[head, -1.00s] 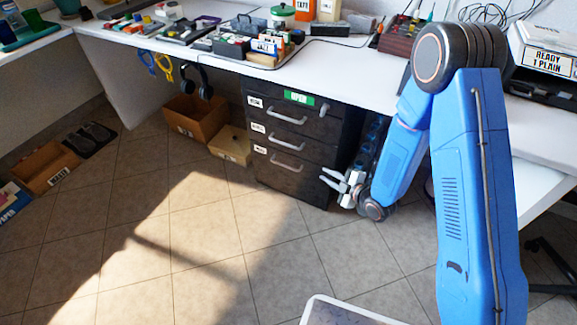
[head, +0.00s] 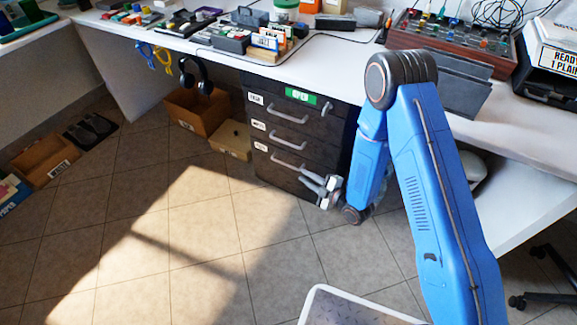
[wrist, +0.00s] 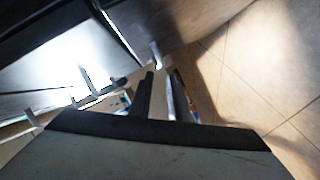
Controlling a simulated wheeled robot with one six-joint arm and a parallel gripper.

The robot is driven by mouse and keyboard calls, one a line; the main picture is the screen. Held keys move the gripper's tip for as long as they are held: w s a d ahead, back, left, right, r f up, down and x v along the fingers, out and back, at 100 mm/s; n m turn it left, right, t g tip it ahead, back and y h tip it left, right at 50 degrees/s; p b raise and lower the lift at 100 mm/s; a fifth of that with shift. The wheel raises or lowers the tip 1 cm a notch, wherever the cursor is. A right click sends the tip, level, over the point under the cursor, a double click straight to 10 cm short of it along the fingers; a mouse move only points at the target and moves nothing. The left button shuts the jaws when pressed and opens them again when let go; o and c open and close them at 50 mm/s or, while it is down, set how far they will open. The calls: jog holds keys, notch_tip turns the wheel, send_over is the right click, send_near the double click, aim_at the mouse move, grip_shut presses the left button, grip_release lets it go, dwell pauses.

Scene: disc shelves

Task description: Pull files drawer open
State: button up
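A dark drawer unit (head: 338,128) stands under the bench with a top drawer (head: 310,115), a middle drawer (head: 312,143) and a bottom drawer (head: 268,172). All three look closed. Each has a pale bar handle and a small white label at its left; I cannot read which says files. My gripper (head: 308,181) is open and empty, low in front of the bottom drawer, just right of and below its handle (head: 288,161). I cannot tell if it touches. In the wrist view the dark fingers (wrist: 160,95) are apart, with drawer fronts (wrist: 65,65) at left.
A cardboard box (head: 197,110) and a lower tan box (head: 231,140) stand left of the unit. Headphones (head: 196,75) hang above them. The white bench top (head: 345,88) overhangs the drawers. The tiled floor (head: 180,215) in front is clear.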

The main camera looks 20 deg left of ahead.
aim_at(288, 165)
jog(key=x, duration=1.1)
jog(key=shift+a+f, duration=0.1)
grip_shut()
